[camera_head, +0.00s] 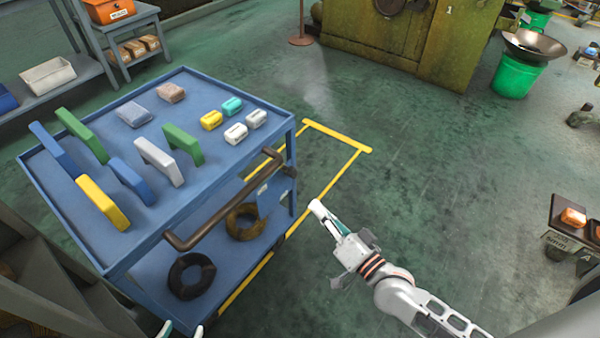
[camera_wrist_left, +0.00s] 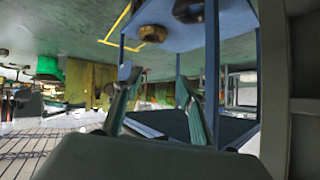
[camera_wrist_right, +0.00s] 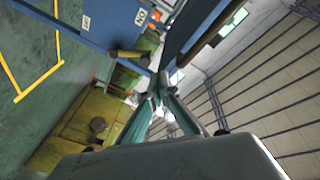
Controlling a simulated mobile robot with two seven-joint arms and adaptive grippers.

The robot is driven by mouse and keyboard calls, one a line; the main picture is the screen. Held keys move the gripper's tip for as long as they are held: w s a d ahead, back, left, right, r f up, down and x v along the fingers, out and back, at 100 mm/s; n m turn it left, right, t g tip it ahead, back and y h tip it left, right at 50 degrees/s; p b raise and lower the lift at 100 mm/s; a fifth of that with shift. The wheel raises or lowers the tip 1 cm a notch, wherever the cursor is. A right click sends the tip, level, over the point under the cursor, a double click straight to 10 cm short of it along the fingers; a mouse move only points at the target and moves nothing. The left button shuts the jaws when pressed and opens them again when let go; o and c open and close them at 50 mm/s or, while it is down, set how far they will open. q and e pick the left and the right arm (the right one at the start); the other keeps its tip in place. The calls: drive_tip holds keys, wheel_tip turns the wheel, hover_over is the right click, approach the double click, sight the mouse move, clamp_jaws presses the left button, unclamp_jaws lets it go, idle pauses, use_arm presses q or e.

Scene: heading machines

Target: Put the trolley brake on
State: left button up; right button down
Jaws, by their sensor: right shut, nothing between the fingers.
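The blue trolley (camera_head: 230,160) stands at the left in the head view, with a brown bar handle (camera_head: 215,215) along its near side. A small blue panel (camera_head: 270,194) with a white label hangs below the handle's far end. In the right wrist view the panel (camera_wrist_right: 112,30) carries two white labels, and a short yellowish bar (camera_wrist_right: 128,54) shows beside it, perhaps the brake lever. My right gripper (camera_head: 324,214) is shut and empty, right of the panel and apart from it. My left gripper (camera_head: 181,331) is open at the bottom edge near the trolley's lower shelf; its fingers (camera_wrist_left: 160,82) are apart and empty.
Several coloured blocks (camera_head: 155,158) lie on the trolley top. Two dark rings (camera_head: 191,276) are on its lower shelf. Yellow floor lines (camera_head: 335,135) run around the trolley. A green bin (camera_head: 516,75) and an olive machine (camera_head: 450,45) stand behind.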

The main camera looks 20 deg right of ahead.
sight(292, 173)
use_arm(q)
drive_tip(key=f+b, duration=0.2)
drive_tip(key=b, duration=0.1)
drive_tip(key=shift+s+d+f, duration=0.1)
drive_tip(key=shift+s+f, duration=0.3)
use_arm(e)
drive_tip(key=w+d+f+m+t+h, duration=0.1)
drive_tip(key=w+d+m+t+h, duration=0.1)
drive_tip(key=w+d+m, duration=0.3)
drive_tip(key=shift+w+d+f+m, duration=0.35)
drive_tip(key=shift+w+m, duration=0.35)
drive_tip(key=shift+w, duration=0.45)
drive_tip(key=b+x, duration=0.2)
drive_tip(key=x, duration=0.8)
use_arm(q)
drive_tip(key=shift+w+d+r, duration=0.2)
drive_tip(key=shift+d+r, duration=0.1)
drive_tip(key=shift+d, duration=0.15)
drive_tip(key=shift+w+d+r, duration=0.2)
drive_tip(key=shift+d+r, duration=0.05)
drive_tip(key=shift+d, duration=0.2)
use_arm(e)
drive_tip(key=a, duration=0.1)
drive_tip(key=s+a+f, duration=0.1)
drive_tip(key=s+a, duration=0.1)
drive_tip(key=shift+a+f, duration=0.15)
drive_tip(key=shift+f, duration=0.1)
